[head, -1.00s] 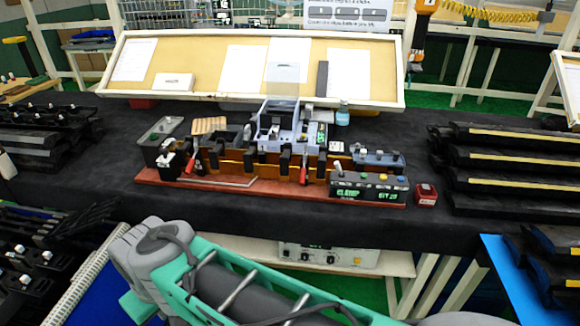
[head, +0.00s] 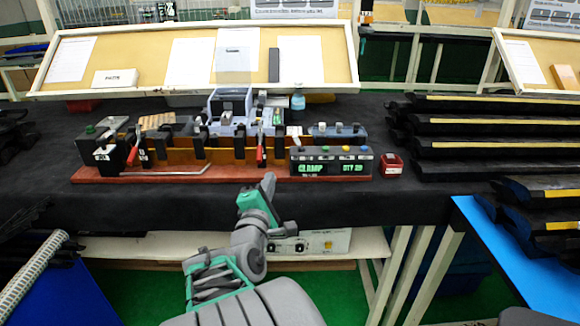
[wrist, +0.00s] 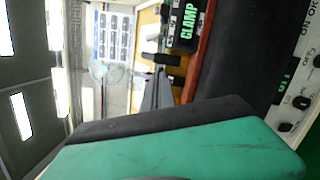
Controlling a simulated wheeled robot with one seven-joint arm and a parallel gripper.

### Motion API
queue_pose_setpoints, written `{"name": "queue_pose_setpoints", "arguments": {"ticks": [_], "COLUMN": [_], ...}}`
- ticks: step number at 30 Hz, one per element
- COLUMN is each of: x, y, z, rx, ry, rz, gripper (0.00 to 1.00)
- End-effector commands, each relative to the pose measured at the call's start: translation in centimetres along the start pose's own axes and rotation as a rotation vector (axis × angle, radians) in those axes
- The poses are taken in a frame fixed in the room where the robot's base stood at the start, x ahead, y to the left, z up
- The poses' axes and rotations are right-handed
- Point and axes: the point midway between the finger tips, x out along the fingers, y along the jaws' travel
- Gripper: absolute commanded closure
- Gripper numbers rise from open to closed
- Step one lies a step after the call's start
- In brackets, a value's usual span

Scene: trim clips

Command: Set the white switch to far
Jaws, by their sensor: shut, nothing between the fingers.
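The clamp fixture stands on a red-brown base (head: 225,172) on the black bench. A black control box (head: 331,163) with green lettering sits at its right front, with small coloured buttons on top. A dark box (head: 98,152) with white parts stands at its left end. I cannot tell which small white part is the white switch.
A white panel box (head: 318,243) with knobs sits on the shelf below the bench; part of it shows in the wrist view. A small red box (head: 391,166) stands right of the control box. Stacked black trim parts (head: 470,140) lie at right. The bench front is clear.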

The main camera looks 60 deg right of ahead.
Motion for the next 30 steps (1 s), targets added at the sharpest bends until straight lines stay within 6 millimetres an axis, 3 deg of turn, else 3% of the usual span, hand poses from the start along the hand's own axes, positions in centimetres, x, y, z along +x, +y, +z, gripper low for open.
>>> {"name": "queue_pose_setpoints", "arguments": {"ticks": [3, 14, 28, 30], "x": [0.1, 0.9, 10.5, 11.3], "y": [0.2, 0.3, 0.6, 0.9], "z": [0.8, 0.9, 1.1, 2.4], "rx": [-0.061, -0.056, -0.053, -0.052], "ry": [-0.022, -0.022, -0.021, -0.024], "rz": [0.033, 0.029, 0.028, 0.028], "gripper": [1.00, 1.00, 1.00, 1.00]}}
